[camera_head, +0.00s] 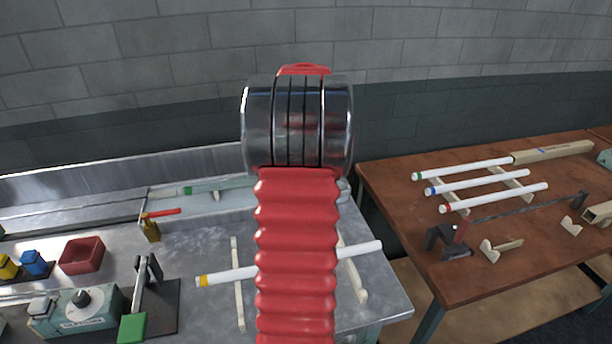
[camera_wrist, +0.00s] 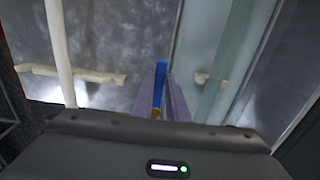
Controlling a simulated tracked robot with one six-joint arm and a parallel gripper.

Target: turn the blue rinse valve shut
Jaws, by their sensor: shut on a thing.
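The blue rinse valve's lever (camera_wrist: 161,72) shows in the wrist view as a narrow blue bar between the fingers of my gripper (camera_wrist: 160,86). My gripper is shut on this lever. A bit of yellow brass shows below the blue bar, close to the wrist housing. The rest of the valve is hidden by my gripper. In the head view my red and metal arm hides both the gripper and the blue valve.
A red-levered brass valve (camera_head: 152,229) stands on the steel bench, left of my arm. A yellow-banded white tube (camera_head: 226,277) lies across cream supports below it. A red bin (camera_head: 82,256) is farther left. A wooden table (camera_head: 400,210) with several tubes stands right.

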